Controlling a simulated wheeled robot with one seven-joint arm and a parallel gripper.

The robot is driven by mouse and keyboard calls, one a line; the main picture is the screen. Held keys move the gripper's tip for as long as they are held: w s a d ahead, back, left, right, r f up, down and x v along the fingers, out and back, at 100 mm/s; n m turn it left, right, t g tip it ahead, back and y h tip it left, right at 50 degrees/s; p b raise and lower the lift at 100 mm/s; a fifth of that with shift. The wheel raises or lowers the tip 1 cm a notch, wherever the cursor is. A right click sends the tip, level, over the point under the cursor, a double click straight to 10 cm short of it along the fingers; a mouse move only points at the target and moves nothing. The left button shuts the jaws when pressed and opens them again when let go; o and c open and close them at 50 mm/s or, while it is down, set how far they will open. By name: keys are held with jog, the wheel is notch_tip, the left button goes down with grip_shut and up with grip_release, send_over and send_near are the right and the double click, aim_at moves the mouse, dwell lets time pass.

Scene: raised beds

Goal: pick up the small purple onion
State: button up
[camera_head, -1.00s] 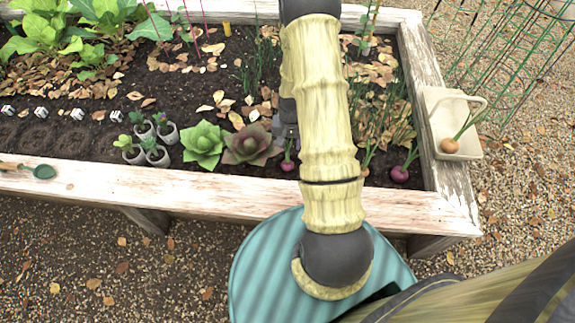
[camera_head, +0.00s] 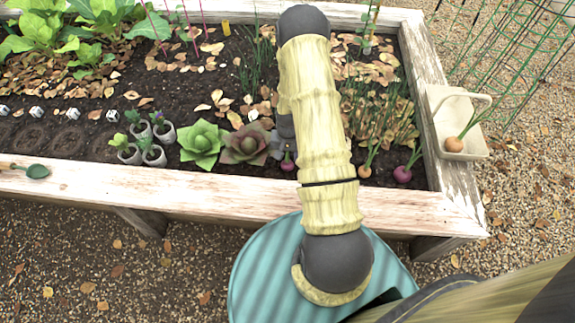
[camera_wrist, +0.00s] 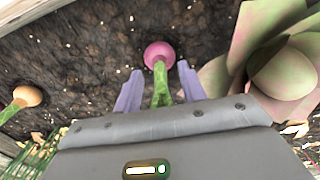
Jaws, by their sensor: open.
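The small purple onion (camera_head: 288,163) sits in the soil near the front board of the bed, just left of my arm in the head view. In the wrist view the onion (camera_wrist: 158,54) is round and pink-purple with a green stalk. My gripper (camera_wrist: 159,73) is open, with one finger on each side of the stalk. The bulb lies just beyond the fingertips; I cannot tell whether anything touches. My arm hides most of the gripper in the head view.
A reddish succulent (camera_head: 246,144) stands close to the onion and fills the right of the wrist view. An orange onion (camera_head: 365,171) and a larger purple onion (camera_head: 403,174) grow to the right. A pale caddy (camera_head: 456,122) hangs on the bed's right side.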

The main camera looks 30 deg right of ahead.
jog(key=shift+f, duration=0.9)
grip_shut()
